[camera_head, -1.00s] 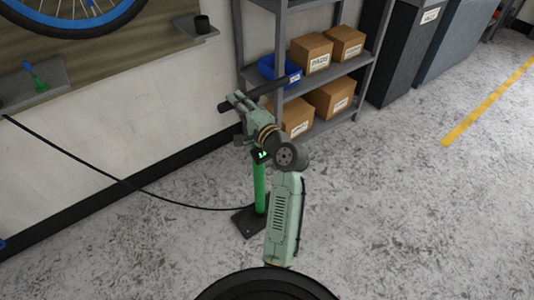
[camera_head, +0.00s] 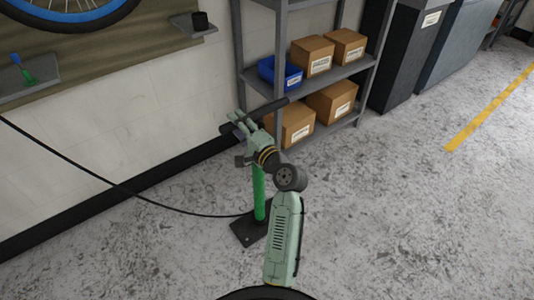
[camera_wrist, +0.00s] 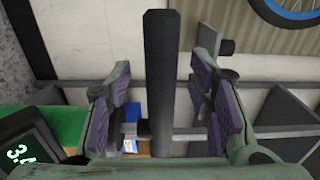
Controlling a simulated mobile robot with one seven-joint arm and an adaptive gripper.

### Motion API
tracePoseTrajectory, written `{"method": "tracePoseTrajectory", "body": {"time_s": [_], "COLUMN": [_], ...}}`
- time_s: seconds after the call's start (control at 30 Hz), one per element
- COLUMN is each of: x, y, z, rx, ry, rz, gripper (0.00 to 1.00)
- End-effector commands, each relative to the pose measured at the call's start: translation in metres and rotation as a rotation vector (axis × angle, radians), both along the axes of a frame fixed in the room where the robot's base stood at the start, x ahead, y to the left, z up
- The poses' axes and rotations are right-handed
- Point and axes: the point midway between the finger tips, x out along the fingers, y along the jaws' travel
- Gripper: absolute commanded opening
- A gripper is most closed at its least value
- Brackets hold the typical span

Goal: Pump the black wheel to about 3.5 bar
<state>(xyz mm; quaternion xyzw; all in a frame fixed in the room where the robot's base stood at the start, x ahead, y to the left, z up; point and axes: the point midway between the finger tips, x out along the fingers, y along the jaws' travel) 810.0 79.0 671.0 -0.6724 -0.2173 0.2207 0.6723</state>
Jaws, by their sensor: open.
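The floor pump (camera_head: 259,192) is green, on a dark foot plate (camera_head: 244,232), with a black T-handle (camera_head: 274,107) low on its top. My gripper (camera_head: 238,122) is at the handle. In the wrist view the handle (camera_wrist: 160,60) runs between the open, purple-padded fingers, with gaps on both sides. The pump's display (camera_wrist: 27,148) is cut off at the left edge; its number starts with 3, the rest unclear. A wheel (camera_head: 70,18) with a dark tyre and a blue ring is partly visible on the wall at top left.
A black hose (camera_head: 130,192) runs from the pump to the left. A small wall shelf (camera_head: 35,80) holds a green and blue piece. A grey rack (camera_head: 345,72) with cardboard boxes and a blue bin (camera_head: 280,72) stands behind the pump. The floor at right is clear.

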Motion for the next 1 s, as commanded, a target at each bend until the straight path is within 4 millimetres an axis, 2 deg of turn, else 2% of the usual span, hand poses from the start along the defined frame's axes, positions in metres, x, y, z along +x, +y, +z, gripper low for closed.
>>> {"method": "tracePoseTrajectory", "body": {"time_s": [0.13,0.47,1.0], "x": [0.0,-0.003,-0.046], "y": [0.0,-0.003,-0.035], "z": [0.001,0.002,0.002], "rx": [0.0,0.002,0.002], "ry": [-0.002,-0.004,-0.004], "rz": [-0.001,-0.002,-0.003], "gripper": [0.58,0.58,0.58]}}
